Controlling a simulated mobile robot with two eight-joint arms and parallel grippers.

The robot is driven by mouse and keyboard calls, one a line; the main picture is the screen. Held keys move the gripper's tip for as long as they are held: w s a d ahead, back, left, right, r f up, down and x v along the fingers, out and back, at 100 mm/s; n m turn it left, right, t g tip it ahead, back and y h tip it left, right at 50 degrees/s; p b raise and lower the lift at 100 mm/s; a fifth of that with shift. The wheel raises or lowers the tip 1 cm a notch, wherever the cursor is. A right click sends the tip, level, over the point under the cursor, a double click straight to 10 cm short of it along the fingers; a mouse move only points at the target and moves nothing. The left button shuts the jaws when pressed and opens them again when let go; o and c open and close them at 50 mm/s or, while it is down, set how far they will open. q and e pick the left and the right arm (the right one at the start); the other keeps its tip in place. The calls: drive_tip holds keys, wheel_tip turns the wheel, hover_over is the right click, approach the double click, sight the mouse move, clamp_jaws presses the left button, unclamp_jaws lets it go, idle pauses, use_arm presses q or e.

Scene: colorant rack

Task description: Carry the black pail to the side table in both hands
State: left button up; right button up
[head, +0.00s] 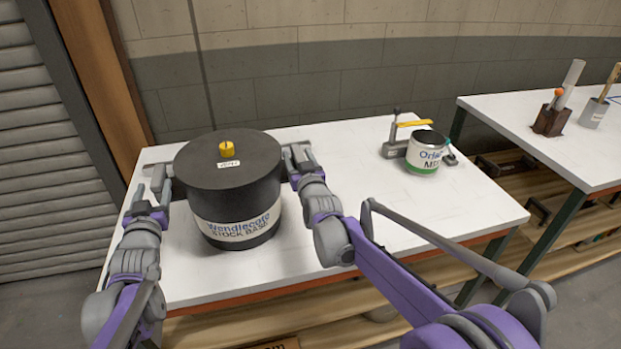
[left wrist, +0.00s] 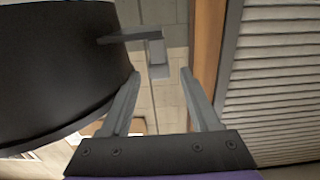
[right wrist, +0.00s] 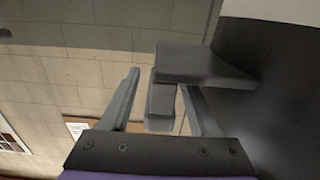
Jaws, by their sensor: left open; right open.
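The black pail (head: 228,185) stands upright on the white table, with a "Wendlecote Stock Base" label and a yellow cap (head: 227,149) on its lid. My left gripper (head: 155,190) is open at its left side. In the left wrist view, the pail's grey side handle (left wrist: 150,45) shows ahead of the open fingers (left wrist: 160,74). My right gripper (head: 298,160) is open at the pail's right side. In the right wrist view, the other grey handle (right wrist: 162,95) shows between the open fingers (right wrist: 159,80); contact cannot be told.
On the same white table (head: 350,210), a small can (head: 425,153) with a green band stands beside a grey clamp-like device (head: 396,148). A second white table (head: 530,122) at the right holds a brown block (head: 551,121) and a grey cup (head: 593,112). A gap separates the tables.

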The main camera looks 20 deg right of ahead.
use_arm(q)
drive_tip(key=s, duration=0.6)
drive_tip(key=shift+s, duration=0.3)
use_arm(e)
drive_tip(key=s, duration=1.2)
drive_tip(key=shift+a, duration=0.2)
use_arm(q)
drive_tip(key=shift+a, duration=0.1)
use_arm(e)
drive_tip(key=shift+r, duration=0.1)
